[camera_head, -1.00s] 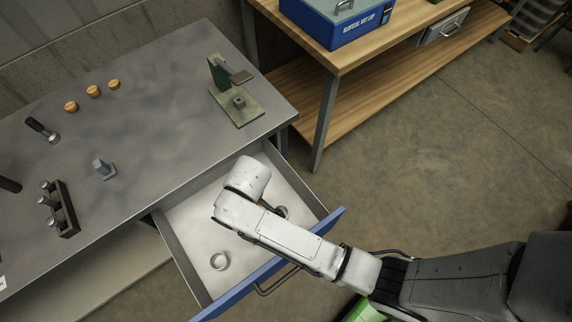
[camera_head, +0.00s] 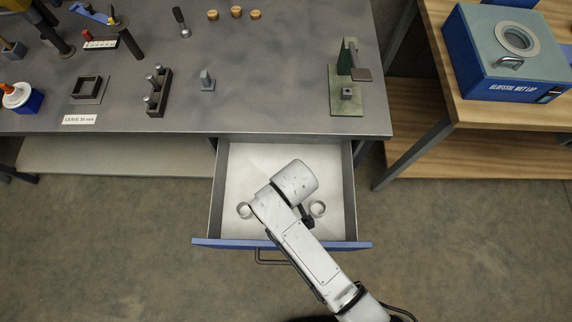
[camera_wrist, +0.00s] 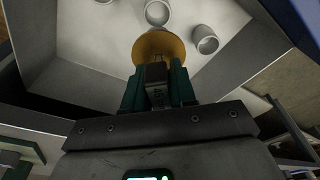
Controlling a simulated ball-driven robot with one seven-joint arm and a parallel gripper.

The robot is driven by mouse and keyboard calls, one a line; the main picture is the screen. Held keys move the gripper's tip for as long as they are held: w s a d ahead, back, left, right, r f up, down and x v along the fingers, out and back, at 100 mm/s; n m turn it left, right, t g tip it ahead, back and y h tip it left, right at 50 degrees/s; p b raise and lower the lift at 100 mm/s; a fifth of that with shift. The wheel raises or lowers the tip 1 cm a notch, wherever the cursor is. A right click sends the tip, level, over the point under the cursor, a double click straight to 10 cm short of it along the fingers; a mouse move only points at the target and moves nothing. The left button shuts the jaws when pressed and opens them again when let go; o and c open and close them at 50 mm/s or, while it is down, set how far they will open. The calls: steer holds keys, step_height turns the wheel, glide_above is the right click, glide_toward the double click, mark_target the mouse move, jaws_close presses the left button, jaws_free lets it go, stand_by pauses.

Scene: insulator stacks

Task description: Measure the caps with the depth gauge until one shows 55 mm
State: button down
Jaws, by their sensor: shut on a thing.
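My gripper (camera_wrist: 157,85) is shut on a brass-coloured round thing (camera_wrist: 158,44) in the wrist view, with a small grey block between the green fingers. I cannot tell whether it is a cap. It is over the open drawer (camera_head: 231,170). Grey cup-like rings, possibly caps, lie in the drawer: one left of my arm (camera_head: 244,210), one right of it (camera_head: 317,208). The wrist view shows rings at the middle (camera_wrist: 157,12) and right (camera_wrist: 206,40), and part of another at the top edge. My fingers are hidden in the head view. I cannot identify the depth gauge.
A green stand (camera_head: 346,100) is on the grey bench's right end. Orange-brown knobs (camera_head: 236,12) stand at the back; a dark rack (camera_head: 158,92) and small grey post (camera_head: 207,80) are further left. A blue box (camera_head: 510,55) sits on the wooden bench. Floor beside the drawer is clear.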

steer(key=shift+f+b, duration=4.25)
steer(key=shift+f, duration=0.05)
steer(key=shift+f+b, duration=1.6)
steer(key=shift+f, duration=1)
steer(key=shift+f+b, duration=0.45)
steer(key=shift+f, duration=0.25)
steer(key=c, duration=0.8)
jaws_free()
steer(key=shift+c, duration=0.2)
steer(key=shift+r, duration=0.1)
steer(key=r, duration=0.3)
steer(key=s+r+p, duration=0.1)
steer(key=r, duration=0.3)
steer(key=d+r, duration=0.1)
steer(key=r, duration=0.2)
steer(key=shift+s+r, duration=0.15)
steer(key=shift+r, duration=0.15)
